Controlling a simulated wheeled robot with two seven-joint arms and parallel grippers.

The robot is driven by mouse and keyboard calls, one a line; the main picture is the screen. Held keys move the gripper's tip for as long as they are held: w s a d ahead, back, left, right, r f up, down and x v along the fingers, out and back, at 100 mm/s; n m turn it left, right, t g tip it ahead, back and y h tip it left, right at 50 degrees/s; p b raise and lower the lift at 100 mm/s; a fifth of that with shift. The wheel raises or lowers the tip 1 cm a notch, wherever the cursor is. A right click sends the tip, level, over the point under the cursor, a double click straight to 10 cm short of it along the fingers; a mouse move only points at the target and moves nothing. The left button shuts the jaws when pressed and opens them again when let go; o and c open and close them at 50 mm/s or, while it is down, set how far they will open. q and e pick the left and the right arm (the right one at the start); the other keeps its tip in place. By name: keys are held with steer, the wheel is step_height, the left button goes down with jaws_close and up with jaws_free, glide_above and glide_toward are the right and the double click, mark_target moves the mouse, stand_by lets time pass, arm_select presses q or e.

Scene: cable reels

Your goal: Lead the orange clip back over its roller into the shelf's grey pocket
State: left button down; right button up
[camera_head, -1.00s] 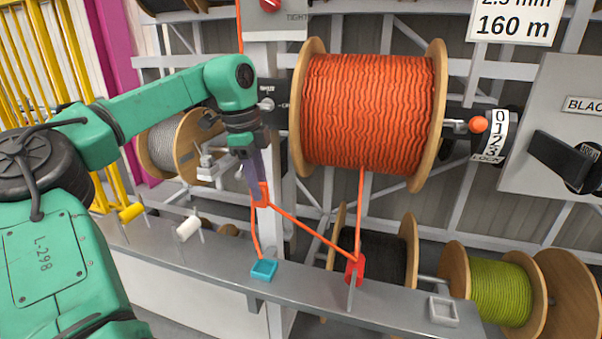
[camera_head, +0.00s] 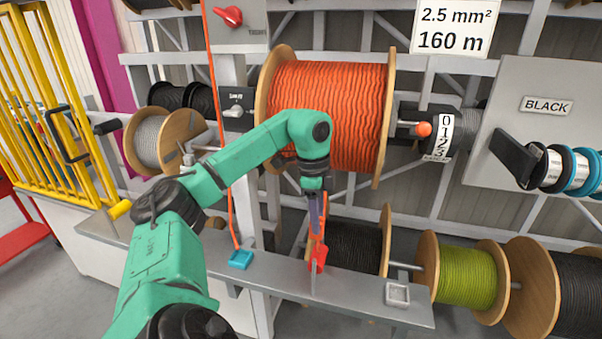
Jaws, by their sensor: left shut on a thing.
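My left gripper (camera_head: 317,215) points down just above the red roller (camera_head: 318,262) on the grey shelf. It is shut on the orange clip (camera_head: 318,238), which shows only in part and overlaps the roller; I cannot tell whether they touch. Orange cord comes down from the big orange reel (camera_head: 335,110) behind the gripper toward the roller. The grey pocket (camera_head: 397,294) is a square frame on the shelf, right of the roller, and looks empty. My right gripper is not in view.
A blue pocket (camera_head: 240,259) sits on the shelf (camera_head: 275,272) left of the roller, with an orange cord running up from it. A yellow-green reel (camera_head: 466,278) stands behind the shelf at right. The shelf top between roller and grey pocket is clear.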

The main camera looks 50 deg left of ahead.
arm_select(q)
steer(key=w+d+p, duration=0.4)
steer(key=d, duration=0.2)
steer(key=shift+w+d+p, duration=0.2)
steer(key=shift+w+p, duration=0.1)
steer(key=shift+w, duration=0.1)
steer(key=shift+d, duration=0.1)
